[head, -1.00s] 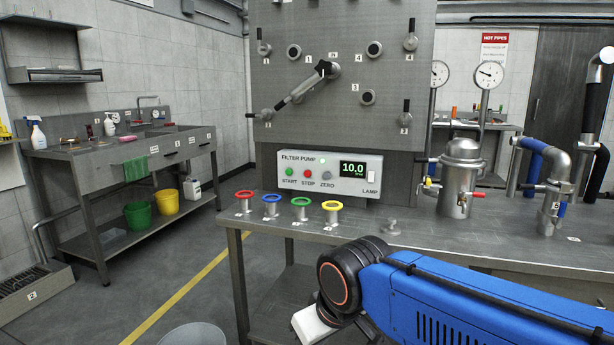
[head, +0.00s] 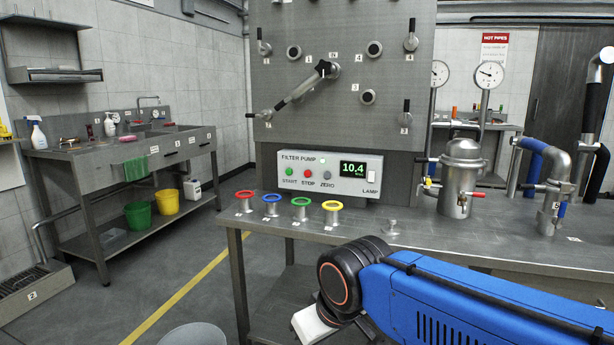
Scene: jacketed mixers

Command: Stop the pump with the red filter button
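The filter pump box (head: 345,190) is a pale panel at the back of the steel bench, below the grey upright board. Its red STOP button (head: 308,174) sits between the green START button (head: 290,172) and the grey ZERO button (head: 327,175). The green display (head: 354,169) reads 10.4. A small green light (head: 322,160) is lit above the buttons. A white LAMP switch (head: 372,177) is at the box's right. My blue arm reaches in from the lower right, in front of the bench.
Several short posts with coloured rings stand along the bench's front left, including a red one (head: 245,195) and a yellow one (head: 333,205). A small metal knob (head: 390,227) and a steel vessel (head: 460,175) stand to the right.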

